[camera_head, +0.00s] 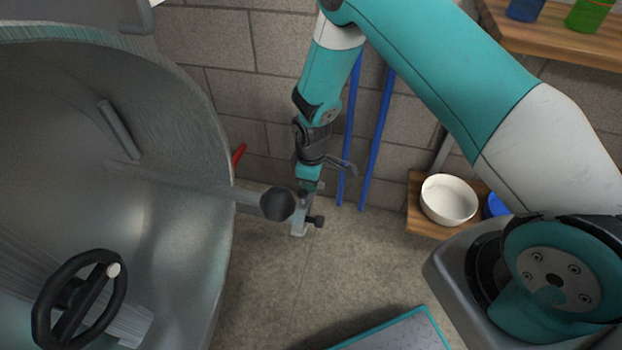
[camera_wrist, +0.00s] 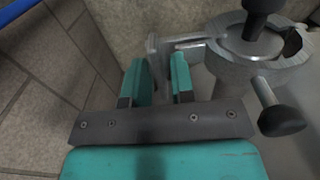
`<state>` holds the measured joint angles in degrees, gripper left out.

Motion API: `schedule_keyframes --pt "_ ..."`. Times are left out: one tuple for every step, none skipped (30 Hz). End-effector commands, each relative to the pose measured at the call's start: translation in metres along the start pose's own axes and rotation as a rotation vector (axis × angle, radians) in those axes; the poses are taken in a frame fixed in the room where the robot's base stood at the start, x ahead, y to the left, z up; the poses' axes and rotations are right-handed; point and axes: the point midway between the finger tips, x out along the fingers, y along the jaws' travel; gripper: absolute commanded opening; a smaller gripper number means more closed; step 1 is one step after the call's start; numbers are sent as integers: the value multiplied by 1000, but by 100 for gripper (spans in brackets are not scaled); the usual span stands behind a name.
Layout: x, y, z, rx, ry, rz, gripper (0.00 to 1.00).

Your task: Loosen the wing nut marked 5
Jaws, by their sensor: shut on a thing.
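My gripper (camera_wrist: 160,85) points down beside the big steel tank; in the head view my gripper (camera_head: 308,184) is small and partly hidden by its own wrist. In the wrist view its two teal fingers stand around a flat grey metal part (camera_wrist: 157,58), which runs toward a round metal fitting (camera_wrist: 258,48). The gripper is shut on this part. The fitting carries a dark upright handle (camera_wrist: 262,8) and a black knob (camera_wrist: 282,120). I cannot read a number 5 on anything, and I cannot tell whether the held part is the wing nut.
The steel tank (camera_head: 190,190) fills the left, with a black handwheel (camera_head: 38,310) and a lever ending in a black ball (camera_head: 277,204). Blue poles (camera_head: 376,137) lean on the block wall. A white bowl (camera_head: 448,199) sits on a wooden shelf. The floor between is bare.

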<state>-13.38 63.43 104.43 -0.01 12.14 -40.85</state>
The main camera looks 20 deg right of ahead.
Motion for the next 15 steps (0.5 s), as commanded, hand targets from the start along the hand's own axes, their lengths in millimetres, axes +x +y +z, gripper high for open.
schedule_keyframes --pt "-1 0 0 -5 1 1 0" --pt "-1 0 0 -7 1 1 0" --pt "-1 0 0 -10 1 1 0" --pt "-1 0 0 -11 1 1 0" --pt "-1 0 0 -12 1 1 0" --pt "-1 0 0 -13 1 1 0" --pt "-1 0 0 -13 1 1 0" --pt "-1 0 0 -13 1 1 0" --pt "-1 0 0 -12 1 1 0" --pt "-1 0 0 -12 1 1 0" --pt "-1 0 0 -12 1 1 0" --pt "-1 0 0 -12 1 1 0" --pt "-1 0 0 -12 1 1 0" --pt "-1 1 0 -12 1 1 0" --pt "-1 0 0 -12 1 1 32"
